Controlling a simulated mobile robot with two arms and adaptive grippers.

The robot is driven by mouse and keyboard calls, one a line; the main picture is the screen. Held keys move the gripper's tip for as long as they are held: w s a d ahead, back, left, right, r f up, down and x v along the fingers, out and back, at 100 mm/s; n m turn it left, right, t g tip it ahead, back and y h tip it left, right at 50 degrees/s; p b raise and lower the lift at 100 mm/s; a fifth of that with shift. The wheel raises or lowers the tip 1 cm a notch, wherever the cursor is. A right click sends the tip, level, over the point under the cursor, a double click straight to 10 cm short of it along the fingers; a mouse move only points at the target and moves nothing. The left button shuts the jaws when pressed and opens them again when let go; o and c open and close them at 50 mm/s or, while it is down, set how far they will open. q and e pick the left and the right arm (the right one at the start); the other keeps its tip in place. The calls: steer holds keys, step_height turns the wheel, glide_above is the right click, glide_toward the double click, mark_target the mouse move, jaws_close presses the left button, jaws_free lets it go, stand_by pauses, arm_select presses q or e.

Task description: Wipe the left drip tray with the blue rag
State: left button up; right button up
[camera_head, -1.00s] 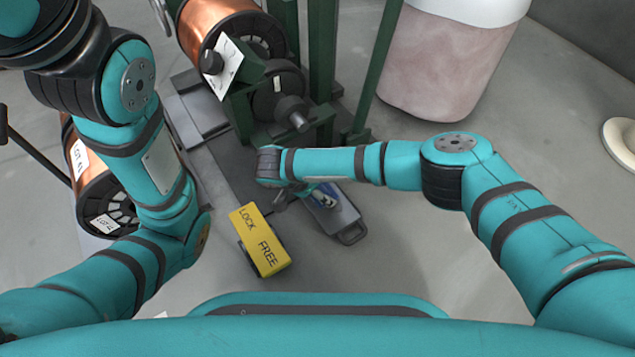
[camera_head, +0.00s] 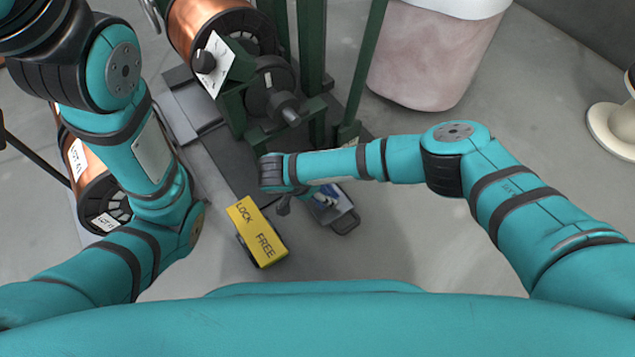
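A small grey tray (camera_head: 345,221) with a handle-like near end lies on the floor, partly under my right forearm. A small blue patch (camera_head: 329,191) shows at its top beside my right wrist; I cannot tell whether it is the rag. My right gripper (camera_head: 300,204) reaches down at the tray's left edge. One dark finger shows, the rest is hidden by the wrist, so its opening and any contact are unclear. My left arm folds at the left, and its gripper is not in view. I cannot make out a second tray.
A yellow "LOCK FREE" block (camera_head: 257,231) sits left of the tray. A green stand with a copper spool (camera_head: 199,22) is behind, and another spool (camera_head: 97,190) is at left. A large pale drum (camera_head: 428,57) stands behind right.

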steer(key=shift+s+d+f+p, duration=0.1)
steer(key=shift+s+d+p, duration=0.25)
steer(key=shift+s, duration=0.25)
steer(key=shift+s, duration=0.1)
steer(key=shift+s+d+p, duration=0.3)
steer(key=shift+s+p, duration=0.05)
steer(key=shift+p, duration=0.15)
steer(key=shift+s+d, duration=0.15)
steer(key=shift+s, duration=0.05)
step_height(320, 180, up, 5)
steer(key=p, duration=0.4)
steer(key=shift+r+p, duration=0.2)
steer(key=shift+p, duration=0.1)
steer(key=shift+f, duration=0.1)
